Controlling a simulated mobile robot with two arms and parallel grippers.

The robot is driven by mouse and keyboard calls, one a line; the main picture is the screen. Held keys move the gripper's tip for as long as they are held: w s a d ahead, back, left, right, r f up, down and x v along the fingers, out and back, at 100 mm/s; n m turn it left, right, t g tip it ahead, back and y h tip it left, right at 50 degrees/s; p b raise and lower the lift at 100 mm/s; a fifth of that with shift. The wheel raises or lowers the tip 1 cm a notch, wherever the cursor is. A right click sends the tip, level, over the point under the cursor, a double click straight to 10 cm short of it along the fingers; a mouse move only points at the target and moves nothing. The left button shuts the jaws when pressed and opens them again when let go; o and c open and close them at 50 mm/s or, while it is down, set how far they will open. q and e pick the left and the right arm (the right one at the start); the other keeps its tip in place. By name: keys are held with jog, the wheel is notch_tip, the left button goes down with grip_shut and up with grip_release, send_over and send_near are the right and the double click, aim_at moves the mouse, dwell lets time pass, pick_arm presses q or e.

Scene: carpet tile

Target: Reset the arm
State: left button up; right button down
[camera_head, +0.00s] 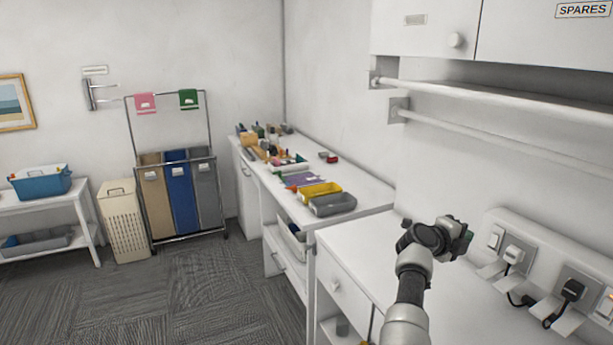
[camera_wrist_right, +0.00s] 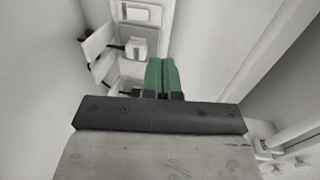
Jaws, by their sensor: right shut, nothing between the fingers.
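My right arm rises from the bottom right of the head view. My right gripper (camera_head: 469,238) is held above the white counter at the right, a little left of the wall sockets. In the right wrist view its green fingers (camera_wrist_right: 162,76) are together, with nothing between them. My left gripper is not in view.
Wall sockets with plugs (camera_head: 514,254) and another plug (camera_head: 573,289) are close on the right. A white rail (camera_head: 480,128) runs along the wall under the cabinet (camera_head: 421,27). The long counter (camera_head: 374,191) holds a yellow tray (camera_head: 320,190) and a grey tray (camera_head: 333,205).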

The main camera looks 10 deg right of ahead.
jog(key=s+a+f+n+t+y, duration=0.65)
jog(key=a+n+y, duration=0.3)
jog(key=n, duration=0.55)
jog(key=s+a+f+n+t+y, duration=0.5)
jog(key=s+a+n+y, duration=0.25)
jog(key=a+n, duration=0.6)
jog(key=s+a+f+n+g, duration=0.2)
jog(key=s+f+g, duration=0.15)
jog(key=s, duration=0.55)
jog(key=s+a+f+n+g+h, duration=0.1)
jog(key=s+f+n+g, duration=0.1)
jog(key=s+g, duration=0.5)
jog(key=s+a+f+n+g, duration=0.2)
jog(key=s+f, duration=0.1)
jog(key=s, duration=0.9)
notch_tip(320, 180, down, 29)
jog(key=g+b, duration=0.1)
jog(key=b, duration=0.1)
jog(key=s+d+f+g+b, duration=0.1)
jog(key=s+d+f+b, duration=0.1)
jog(key=s+f, duration=1.4)
notch_tip(320, 180, down, 2)
jog(key=shift+s+d+n+h, duration=0.15)
jog(key=shift+d+n+h, duration=0.2)
jog(key=shift+d, duration=0.25)
